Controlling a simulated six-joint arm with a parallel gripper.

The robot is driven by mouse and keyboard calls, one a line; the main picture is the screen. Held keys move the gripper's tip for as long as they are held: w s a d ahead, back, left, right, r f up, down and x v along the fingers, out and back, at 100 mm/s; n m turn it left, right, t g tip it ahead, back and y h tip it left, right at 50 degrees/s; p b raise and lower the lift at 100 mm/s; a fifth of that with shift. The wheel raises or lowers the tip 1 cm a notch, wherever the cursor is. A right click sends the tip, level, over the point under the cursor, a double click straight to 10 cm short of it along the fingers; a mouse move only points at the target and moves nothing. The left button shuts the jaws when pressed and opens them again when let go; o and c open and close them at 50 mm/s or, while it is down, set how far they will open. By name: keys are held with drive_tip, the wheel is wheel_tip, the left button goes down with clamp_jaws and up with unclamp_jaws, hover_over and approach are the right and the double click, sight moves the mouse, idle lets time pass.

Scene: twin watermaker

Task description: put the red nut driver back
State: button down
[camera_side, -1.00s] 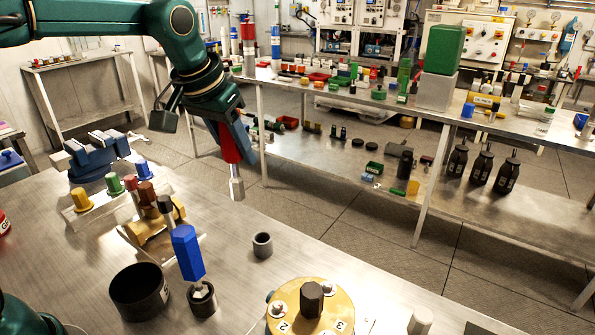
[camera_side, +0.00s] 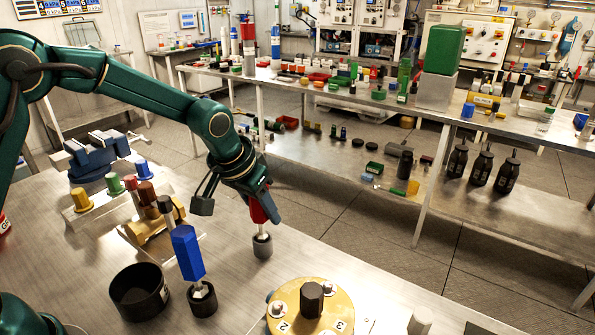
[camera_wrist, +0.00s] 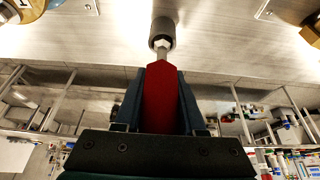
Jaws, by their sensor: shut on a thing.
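The red nut driver (camera_side: 257,211) is upright, slightly tilted, handle up and silver shaft down. My gripper (camera_side: 263,205) is shut on its red handle. The lower end of the driver is at the mouth of a small dark grey cup (camera_side: 262,247) and appears to be in it; how deep cannot be told. In the wrist view, the red handle (camera_wrist: 162,100) sits between the two fingers of my gripper (camera_wrist: 162,85). The shaft leads to the cup (camera_wrist: 162,28), where the silver hex end shows at the opening.
A blue hex-handled driver (camera_side: 187,253) stands in another cup (camera_side: 202,301), beside a wide black bowl (camera_side: 138,290). A brass disc (camera_side: 285,318) with a black hex knob is at the front. Coloured-capped pieces (camera_side: 84,201) and a blue vise (camera_side: 98,158) are at left.

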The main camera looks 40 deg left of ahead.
drive_tip(key=shift+f, duration=0.1)
drive_tip(key=shift+c, duration=2.4)
unclamp_jaws()
